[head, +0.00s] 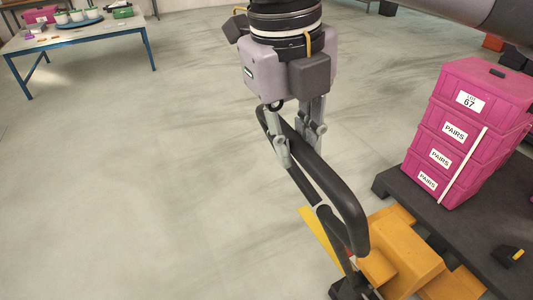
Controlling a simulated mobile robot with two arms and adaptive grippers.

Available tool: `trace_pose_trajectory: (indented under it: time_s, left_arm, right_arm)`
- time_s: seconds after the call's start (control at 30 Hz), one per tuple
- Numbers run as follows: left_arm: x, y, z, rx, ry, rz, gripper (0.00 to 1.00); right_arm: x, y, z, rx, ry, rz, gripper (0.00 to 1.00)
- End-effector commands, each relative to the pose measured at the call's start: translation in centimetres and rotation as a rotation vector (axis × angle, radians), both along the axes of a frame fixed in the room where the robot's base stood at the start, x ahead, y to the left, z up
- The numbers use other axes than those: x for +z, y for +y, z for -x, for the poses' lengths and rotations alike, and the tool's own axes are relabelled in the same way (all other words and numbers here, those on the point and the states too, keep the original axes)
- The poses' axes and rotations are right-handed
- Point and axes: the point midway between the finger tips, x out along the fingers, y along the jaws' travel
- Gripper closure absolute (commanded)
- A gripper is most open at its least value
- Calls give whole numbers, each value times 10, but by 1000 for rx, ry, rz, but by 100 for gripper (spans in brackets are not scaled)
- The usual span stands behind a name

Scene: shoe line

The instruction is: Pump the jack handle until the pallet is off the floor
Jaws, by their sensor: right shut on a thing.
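The black loop jack handle (348,200) rises from the orange pallet jack (404,257) at the lower right of the head view. My right gripper (294,145) comes down from the top and is shut on the far end of the jack handle, its fingers on either side of the bar. The dark pallet (425,205) stands at the right with the jack at its near side. The floor under the pallet is mostly hidden, so its height cannot be told. My left gripper is not in view.
Pink crates (462,130) marked PAIRS are stacked on the pallet, with a white strap across them. A small black and yellow item (508,256) lies on the pallet. A blue-legged table (75,38) stands far left. The floor (140,190) at left is clear.

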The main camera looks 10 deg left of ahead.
Motion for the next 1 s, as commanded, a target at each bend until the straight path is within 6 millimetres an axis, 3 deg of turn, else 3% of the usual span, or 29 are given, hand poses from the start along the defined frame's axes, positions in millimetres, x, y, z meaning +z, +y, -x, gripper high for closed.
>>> trace_pose_trajectory:
  time_s: [0.2, 0.6, 0.87, 1.0]
  left_arm:
    - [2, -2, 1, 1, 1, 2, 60]
    - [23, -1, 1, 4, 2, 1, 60]
    - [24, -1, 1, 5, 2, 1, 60]
    - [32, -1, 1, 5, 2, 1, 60]
  right_arm:
    - [4, -6, -5, -3, 0, 0, 100]
    - [30, -60, -50, -4, 0, 0, 100]
    - [32, -70, -57, -1, 1, 2, 100]
    - [39, -85, -70, -6, 0, 0, 100]
